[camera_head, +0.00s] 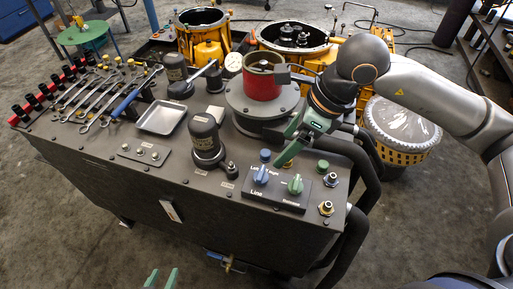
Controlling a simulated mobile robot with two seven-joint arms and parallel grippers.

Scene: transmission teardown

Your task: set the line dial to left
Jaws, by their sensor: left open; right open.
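The line dial (262,175) is a blue knob on the dark control panel (279,201) at the front right of the bench top, with the word "Line" printed below it. Its pointer direction is too small to tell. A green dial (295,185) sits to its right. My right gripper (287,146), with green fingers, is open above and behind the panel, apart from the blue dial. My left gripper (162,279) shows only its green fingertips at the bottom edge; it is open and empty, in front of the bench and away from the panel.
A blue button (265,155) and a green button (322,165) stand behind the dials. A dark cylinder (206,140) stands left of the panel. A red-banded part (262,82) on a round base stands behind. A metal tray (161,117) and several wrenches lie left.

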